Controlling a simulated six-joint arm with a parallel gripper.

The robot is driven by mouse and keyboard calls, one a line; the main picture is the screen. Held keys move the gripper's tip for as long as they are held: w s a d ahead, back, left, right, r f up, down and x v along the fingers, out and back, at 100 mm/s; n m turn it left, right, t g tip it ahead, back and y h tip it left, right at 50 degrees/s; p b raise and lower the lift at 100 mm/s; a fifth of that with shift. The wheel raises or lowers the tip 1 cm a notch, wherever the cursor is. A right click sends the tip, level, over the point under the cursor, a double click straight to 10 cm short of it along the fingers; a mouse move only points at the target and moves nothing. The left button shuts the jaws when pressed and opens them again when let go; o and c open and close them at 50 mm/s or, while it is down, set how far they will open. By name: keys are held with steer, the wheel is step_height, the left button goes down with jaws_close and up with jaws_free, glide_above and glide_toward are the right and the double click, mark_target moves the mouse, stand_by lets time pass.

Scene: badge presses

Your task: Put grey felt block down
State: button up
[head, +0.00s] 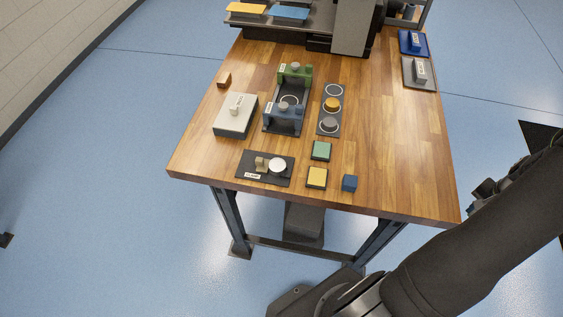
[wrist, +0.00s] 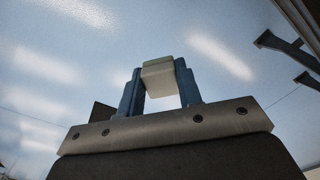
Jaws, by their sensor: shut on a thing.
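The grey felt block (wrist: 158,79) shows as a pale grey block in the wrist view. My gripper (wrist: 160,88) is shut on it, with one blue finger on each side. Blue floor shows behind the block, and no surface is seen touching it. In the head view my dark arm reaches out past the right edge, so neither my gripper nor the held block shows there.
The wooden table (head: 390,150) has free room at its right half. Near its front lie green (head: 321,150), yellow (head: 317,177) and blue (head: 349,183) blocks and a dark tray (head: 247,165). A press (head: 288,110), a pale box (head: 231,125) and a disc strip (head: 329,116) stand behind.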

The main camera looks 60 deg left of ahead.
steer(key=w+a+r+m, duration=0.1)
steer(key=w+r, duration=0.2)
steer(key=r, duration=0.4)
steer(key=w+r+m, duration=0.1)
steer(key=w+r, duration=0.2)
steer(key=r, duration=0.4)
steer(key=s+a+r+n, duration=0.2)
steer(key=s+a+r, duration=0.2)
steer(key=a+r, duration=0.15)
steer(key=s+a+r+n, duration=0.3)
steer(key=s+a+n, duration=0.5)
steer(key=s, duration=0.4)
steer(key=n, duration=0.6)
glide_above(351, 163)
steer(key=f, duration=0.6)
steer(key=shift+d+f, duration=0.25)
steer(key=shift+a+f, duration=0.15)
steer(key=shift+a, duration=0.05)
steer(key=shift+f+m, duration=0.3)
steer(key=shift+f, duration=1.65)
